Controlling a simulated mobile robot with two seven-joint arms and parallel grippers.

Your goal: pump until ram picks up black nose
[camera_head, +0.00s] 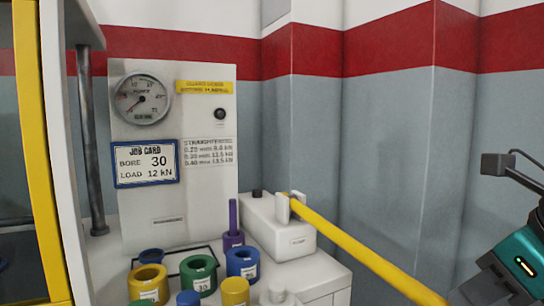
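A white hand pump (278,228) stands on the bench with a black cap at its back. Its long yellow handle (362,254) slopes down to the right and leaves the frame at the bottom. Part of my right arm and gripper (492,288), dark and teal, shows at the right edge, close to the handle's lower end. Its fingertips are not clear, so I cannot tell whether it grips the handle. My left gripper is out of view. A round gauge (142,98) sits on the white panel, its needle pointing to the lower left. I cannot make out the ram or black nose.
A yellow frame (40,160) and a steel rod (92,140) stand at the left. Several coloured rings (198,277) and a purple post (233,222) crowd the bench front. A job card (147,163) reads bore 30, load 12 kN. Grey wall panels stand behind.

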